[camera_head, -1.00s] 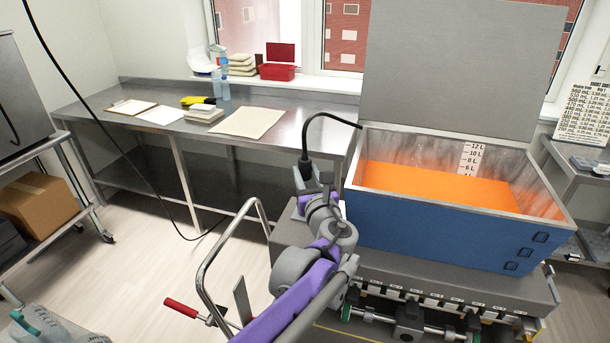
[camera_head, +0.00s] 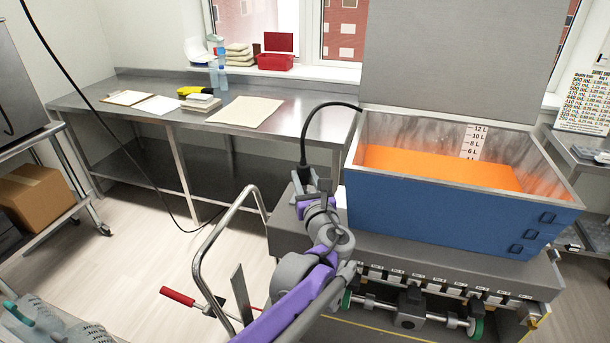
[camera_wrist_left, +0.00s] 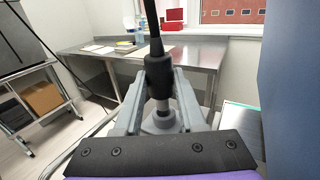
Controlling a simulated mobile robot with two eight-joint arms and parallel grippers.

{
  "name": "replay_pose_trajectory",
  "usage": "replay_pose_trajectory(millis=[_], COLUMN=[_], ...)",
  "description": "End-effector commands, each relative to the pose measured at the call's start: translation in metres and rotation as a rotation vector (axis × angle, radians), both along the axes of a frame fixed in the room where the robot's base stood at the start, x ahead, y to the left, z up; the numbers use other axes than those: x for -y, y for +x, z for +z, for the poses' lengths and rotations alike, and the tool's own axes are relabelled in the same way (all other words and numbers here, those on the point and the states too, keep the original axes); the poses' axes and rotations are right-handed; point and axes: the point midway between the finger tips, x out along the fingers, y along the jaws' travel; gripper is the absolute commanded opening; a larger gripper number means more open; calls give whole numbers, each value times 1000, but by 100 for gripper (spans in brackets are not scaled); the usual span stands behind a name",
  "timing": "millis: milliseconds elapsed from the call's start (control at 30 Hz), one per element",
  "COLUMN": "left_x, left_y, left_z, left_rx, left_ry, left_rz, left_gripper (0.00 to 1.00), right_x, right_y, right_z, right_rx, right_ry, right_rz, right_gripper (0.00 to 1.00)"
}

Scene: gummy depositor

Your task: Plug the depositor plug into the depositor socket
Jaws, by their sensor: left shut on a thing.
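The black depositor plug (camera_head: 308,174) hangs upright at the end of a black cable, left of the blue depositor hopper (camera_head: 440,215). My left gripper (camera_head: 311,184) is shut around it. In the left wrist view, the plug (camera_wrist_left: 159,76) stands between the two grey fingers of my left gripper (camera_wrist_left: 160,92), with a pale metal stem beneath it. A round grey part (camera_wrist_left: 164,121) shows under the stem; I cannot tell whether it is the socket. In the head view, my arm and gripper cover the area below the plug. My right gripper is not in view.
The hopper holds orange liquid and has a raised grey lid (camera_head: 460,60). A steel table (camera_head: 290,115) stands behind my gripper. A bent metal rail (camera_head: 205,250) and red-handled lever (camera_head: 178,296) are at the lower left. A loose black cable (camera_head: 105,120) hangs at the left.

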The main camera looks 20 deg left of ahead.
Motion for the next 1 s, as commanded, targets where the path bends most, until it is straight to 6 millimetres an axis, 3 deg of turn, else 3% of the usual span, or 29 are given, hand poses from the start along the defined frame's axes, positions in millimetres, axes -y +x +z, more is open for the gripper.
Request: replay_pose_trajectory(millis=[467,1000], left_x=[0,0], left_y=[0,0], left_z=[0,-18], left_rx=[0,0], left_ry=[0,0], left_rz=[0,0], left_gripper=[0,0], right_x=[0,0], right_y=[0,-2], right_z=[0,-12], right_rx=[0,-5], right_ry=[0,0], right_rz=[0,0], right_gripper=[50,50])
